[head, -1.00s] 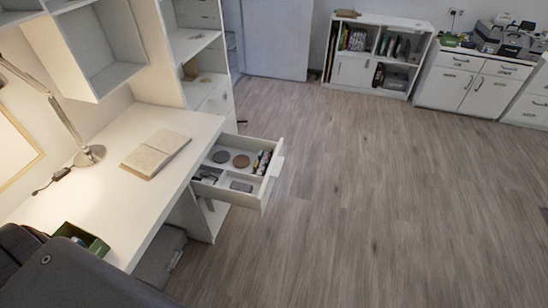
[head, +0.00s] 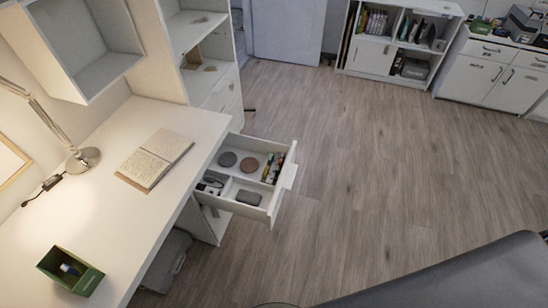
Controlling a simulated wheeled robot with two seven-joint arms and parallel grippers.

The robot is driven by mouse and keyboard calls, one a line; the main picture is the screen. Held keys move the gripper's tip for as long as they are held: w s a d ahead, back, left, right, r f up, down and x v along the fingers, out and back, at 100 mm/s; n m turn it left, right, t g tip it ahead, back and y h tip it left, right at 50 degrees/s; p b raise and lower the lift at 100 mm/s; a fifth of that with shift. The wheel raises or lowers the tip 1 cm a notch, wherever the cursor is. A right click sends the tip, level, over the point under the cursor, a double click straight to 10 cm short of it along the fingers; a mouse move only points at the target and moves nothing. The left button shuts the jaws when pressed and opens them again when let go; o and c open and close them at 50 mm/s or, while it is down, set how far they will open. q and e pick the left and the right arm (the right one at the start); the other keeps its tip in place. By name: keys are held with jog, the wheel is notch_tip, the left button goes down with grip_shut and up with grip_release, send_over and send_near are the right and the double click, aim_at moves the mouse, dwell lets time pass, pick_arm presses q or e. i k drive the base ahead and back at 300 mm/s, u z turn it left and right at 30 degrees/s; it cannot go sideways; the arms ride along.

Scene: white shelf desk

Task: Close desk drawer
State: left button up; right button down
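The desk drawer (head: 230,205) is pulled out from under the right side of the white desk (head: 150,120). Its front panel (head: 284,184) faces right over the floor. Inside are two round discs (head: 238,161), a grey case (head: 249,197), small coloured items (head: 272,168) and dark items in the near left compartment. No gripper shows in the head view. A dark grey part of my own body fills the lower right corner.
An open book (head: 155,160), a lamp (head: 82,159) and a green box (head: 70,270) are on the desk. A grey bin (head: 168,262) stands below it. The wooden floor (head: 380,170) right of the drawer is clear. White cabinets (head: 500,75) line the back.

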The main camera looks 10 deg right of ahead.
aim_at(234, 179)
jog(key=z, duration=0.1)
jog(key=i, duration=0.85)
jog(key=z, duration=0.5)
